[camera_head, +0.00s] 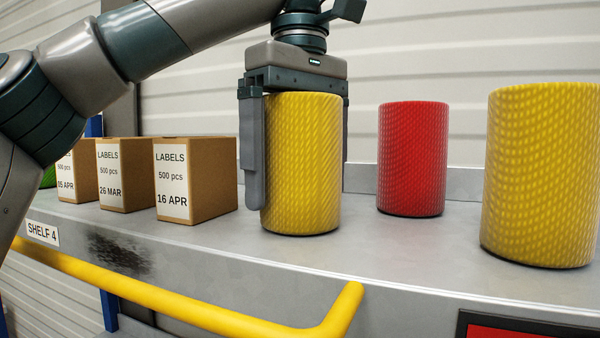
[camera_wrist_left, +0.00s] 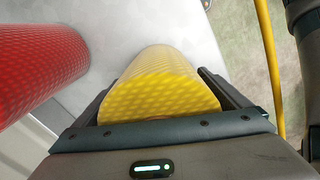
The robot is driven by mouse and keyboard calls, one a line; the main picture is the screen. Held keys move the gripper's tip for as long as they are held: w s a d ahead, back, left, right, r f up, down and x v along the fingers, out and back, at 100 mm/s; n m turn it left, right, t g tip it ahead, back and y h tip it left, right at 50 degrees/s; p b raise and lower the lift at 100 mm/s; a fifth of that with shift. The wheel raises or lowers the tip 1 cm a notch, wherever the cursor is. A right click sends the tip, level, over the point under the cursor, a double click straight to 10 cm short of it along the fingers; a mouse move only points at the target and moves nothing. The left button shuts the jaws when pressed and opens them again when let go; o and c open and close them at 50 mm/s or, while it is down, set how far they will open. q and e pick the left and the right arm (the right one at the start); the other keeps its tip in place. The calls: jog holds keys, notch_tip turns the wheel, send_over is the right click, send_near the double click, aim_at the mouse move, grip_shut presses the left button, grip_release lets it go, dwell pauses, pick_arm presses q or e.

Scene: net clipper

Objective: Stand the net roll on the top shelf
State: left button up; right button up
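A yellow net roll (camera_head: 302,165) stands upright, its base at the grey shelf (camera_head: 390,245). My left gripper (camera_head: 300,185) is over it from above, with one finger down its left side and the other mostly hidden at its right. I cannot tell whether both fingers press on it. In the left wrist view, the yellow roll (camera_wrist_left: 160,85) lies between the fingers, close to both. A red roll (camera_head: 412,158) stands upright to the right, and another yellow roll (camera_head: 540,175) stands nearer at far right. My right gripper is out of view.
Several brown label boxes (camera_head: 210,180) stand to the left of the gripper. A yellow rail (camera_head: 200,305) runs along the shelf's front. A dark smudge (camera_head: 118,255) marks the shelf by the "SHELF 4" label (camera_head: 42,233). A ribbed wall (camera_head: 430,50) is behind.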

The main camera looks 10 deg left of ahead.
aim_at(301, 119)
pick_arm(q)
jog(key=shift+r, duration=0.9)
jog(key=shift+s+d+r, duration=0.1)
jog(key=shift+r, duration=2.85)
